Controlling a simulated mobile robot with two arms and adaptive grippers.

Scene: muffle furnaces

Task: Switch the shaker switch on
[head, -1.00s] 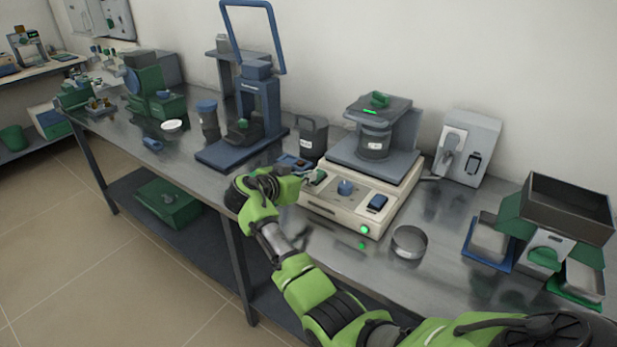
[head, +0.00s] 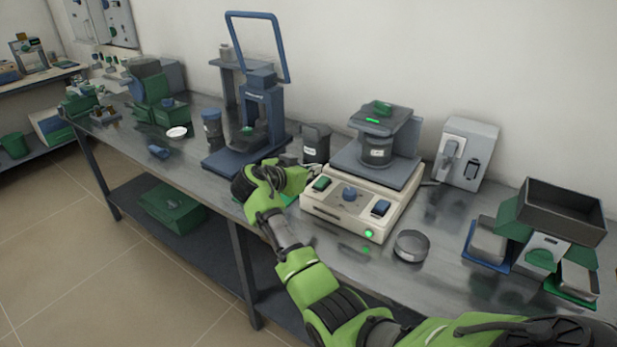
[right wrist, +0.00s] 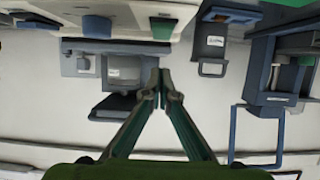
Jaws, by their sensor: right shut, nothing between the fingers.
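The shaker (head: 330,208) is a cream box on the steel bench. Its front panel has a green rocker switch (head: 321,183) at left, a blue knob (head: 350,193) in the middle and a blue rocker (head: 381,208) at right. A green lamp (head: 369,233) glows on its front. My right gripper (head: 308,168) is shut and empty, just left of and behind the green switch, apart from it as far as I can tell. In the right wrist view the closed fingertips (right wrist: 161,82) point toward the panel, with the green switch (right wrist: 163,28) beyond them. My left gripper is not in view.
A dark container (head: 316,143) stands behind my gripper, and a blue press (head: 262,125) stands to the left. A round pan (head: 411,245) sits right of the shaker. A grey wall-side box (head: 466,152) and a hopper (head: 562,212) are farther right.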

